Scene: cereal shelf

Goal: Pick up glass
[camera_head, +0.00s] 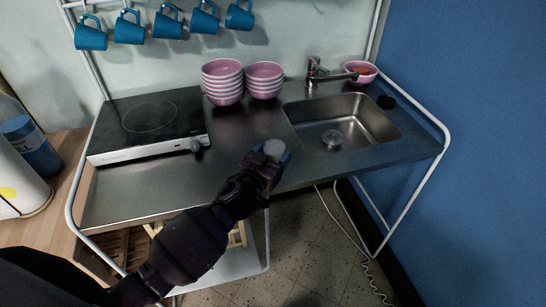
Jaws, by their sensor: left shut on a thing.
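A small glass (274,147), grey and round as seen from above, is held in my left gripper (272,157) near the front edge of the steel counter. The gripper is shut on it, and blue shows at its fingers. The gripper and forearm hide the lower part of the glass. I cannot tell whether it touches the counter. My right gripper is not in view.
The sink (378,122) lies to the right, with a round clear or metal piece (332,139) at its bottom. Stacked pink bowls (222,83) and a tap (316,70) stand behind. A hob (150,120) is at left, under hanging blue mugs (129,29).

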